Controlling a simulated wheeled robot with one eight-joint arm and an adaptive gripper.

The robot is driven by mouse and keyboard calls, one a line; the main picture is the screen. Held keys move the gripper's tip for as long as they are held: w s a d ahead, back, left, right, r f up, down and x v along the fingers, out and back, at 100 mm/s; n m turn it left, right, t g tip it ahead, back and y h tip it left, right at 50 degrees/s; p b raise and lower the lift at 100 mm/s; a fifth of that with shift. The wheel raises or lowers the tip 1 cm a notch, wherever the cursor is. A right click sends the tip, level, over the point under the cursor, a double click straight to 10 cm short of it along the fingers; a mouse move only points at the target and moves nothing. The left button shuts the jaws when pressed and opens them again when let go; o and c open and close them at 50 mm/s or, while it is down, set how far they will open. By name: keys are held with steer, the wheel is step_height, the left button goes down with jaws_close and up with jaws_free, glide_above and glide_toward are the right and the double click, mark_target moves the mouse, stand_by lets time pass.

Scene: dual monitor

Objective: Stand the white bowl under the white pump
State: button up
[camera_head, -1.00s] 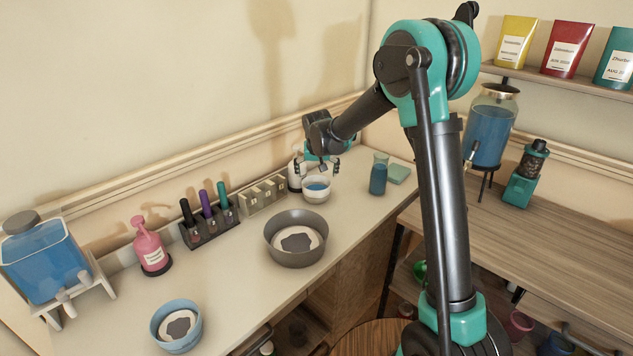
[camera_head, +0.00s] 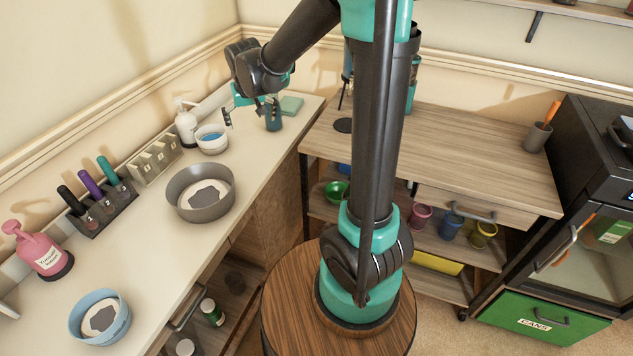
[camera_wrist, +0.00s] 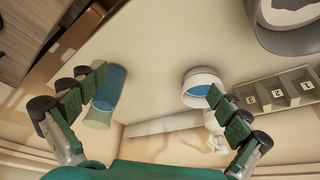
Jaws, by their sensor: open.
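The white bowl (camera_head: 212,143), with blue inside, stands upright on the counter, just right of and in front of the white pump (camera_head: 187,126). In the wrist view the bowl (camera_wrist: 200,95) sits close to the pump (camera_wrist: 214,123); I cannot tell whether they touch or whether the spout is over the bowl. My gripper (camera_head: 250,115) is open and empty, above the counter to the right of the bowl. In the wrist view my right finger overlaps the bowl's edge, and the pump is partly hidden.
A large grey bowl (camera_head: 201,207) stands nearer on the counter. A compartment tray (camera_head: 155,160) and marker stand (camera_head: 103,207) line the wall. Counter between bowl and glass is clear.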

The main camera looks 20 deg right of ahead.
steer(key=s+d+f, duration=0.4)
steer(key=s+d, duration=0.3)
steer(key=s, duration=0.5)
steer(key=s+d+f, duration=0.4)
steer(key=s+d, duration=0.3)
steer(key=s, duration=0.5)
steer(key=shift+d+f+m, duration=0.25)
steer(key=shift+f+m, duration=0.05)
steer(key=shift+m, duration=0.1)
